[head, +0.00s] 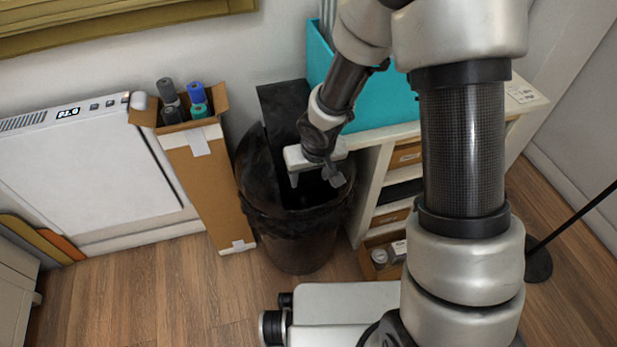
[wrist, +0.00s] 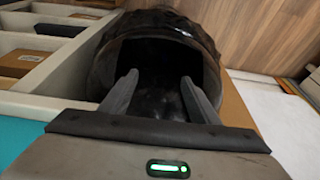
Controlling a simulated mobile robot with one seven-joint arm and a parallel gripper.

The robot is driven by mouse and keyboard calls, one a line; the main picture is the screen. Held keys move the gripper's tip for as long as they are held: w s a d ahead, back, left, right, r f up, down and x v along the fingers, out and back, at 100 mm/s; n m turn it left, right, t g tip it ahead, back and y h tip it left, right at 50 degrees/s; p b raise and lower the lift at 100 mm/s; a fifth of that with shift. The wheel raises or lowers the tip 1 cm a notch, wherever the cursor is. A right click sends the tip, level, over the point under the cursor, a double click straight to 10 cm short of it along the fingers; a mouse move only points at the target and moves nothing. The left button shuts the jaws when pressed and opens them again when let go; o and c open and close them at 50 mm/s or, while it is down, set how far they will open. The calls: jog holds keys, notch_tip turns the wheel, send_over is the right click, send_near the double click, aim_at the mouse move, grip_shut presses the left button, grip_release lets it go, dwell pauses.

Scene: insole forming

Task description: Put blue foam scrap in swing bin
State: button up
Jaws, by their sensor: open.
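The black swing bin (head: 297,243) stands on the wood floor beside the shelf unit, and a dark upright panel rises at its back. My gripper (head: 315,181) is over the bin's mouth, pointing down, with its jaws apart. In the wrist view the bin (wrist: 165,20) lies beyond my gripper (wrist: 158,84), and its dark opening shows between the two fingers. Nothing is held between the fingers. No blue foam scrap shows in either view; the bin's inside is too dark to make out any contents.
A white appliance (head: 85,170) is at left. Floor in front is partly free.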

jog(key=a+p+v, duration=0.1)
jog(key=p+v, duration=0.3)
jog(key=v, duration=0.7)
jog(key=shift+d+r, duration=0.2)
jog(key=shift+d, duration=0.3)
jog(key=shift+s, duration=0.1)
jog(key=s+d+r+m+t+h, duration=0.1)
jog(key=s+d+r, duration=0.1)
jog(key=d+r, duration=0.45)
jog(key=s+d+r+m+t+h, duration=0.1)
jog(key=s+d+r, duration=0.15)
jog(key=r, duration=0.65)
jog(key=s+d+r+m+y, duration=0.1)
jog(key=s+d+r, duration=0.2)
jog(key=s+r, duration=0.7)
notch_tip(320, 180, up, 19)
jog(key=p, duration=2)
jog(key=shift+s+p, duration=0.3)
jog(key=shift+s, duration=0.2)
jog(key=shift+d+f, duration=0.1)
